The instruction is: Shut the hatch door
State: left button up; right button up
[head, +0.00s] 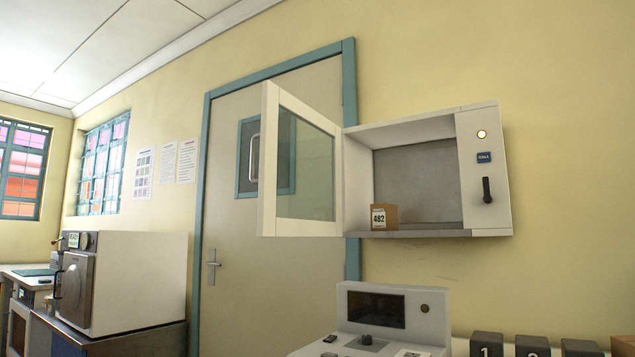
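The hatch (420,129) is a white wall-mounted box at the right of the head view. Its hatch door (270,160), a white frame with a glass pane, stands wide open, swung out to the left from the hatch's left edge. A pale handle (254,158) is on the door's outer face near its free edge. A small brown box labelled 482 (384,217) sits inside the hatch at the lower left. The hatch's right panel has a lit round lamp, a blue CALL label and a dark lever (487,190). Neither gripper is in view.
A grey-white console (392,317) with a dark screen stands below the hatch. Dark numbered blocks (486,344) are at the lower right. A closed room door (228,230) is behind the hatch door. A white incubator-like cabinet (140,275) stands at the left.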

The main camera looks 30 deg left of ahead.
aim_at(274, 97)
jog(key=i+j, duration=0.2)
jog(key=j, duration=0.15)
jog(key=i+j+z, duration=0.15)
jog(key=j, duration=0.2)
jog(key=i+j, duration=0.2)
jog(key=j, duration=0.2)
jog(key=i+j+z, duration=0.15)
jog(key=j, duration=0.4)
jog(key=j+z, duration=0.1)
jog(key=j, duration=0.45)
jog(key=i+j, duration=0.1)
jog(key=j, duration=0.45)
jog(key=i+j+z, duration=0.15)
jog(key=j, duration=0.4)
jog(key=k+j, duration=0.3)
jog(key=j+z, duration=0.05)
jog(key=j, duration=0.1)
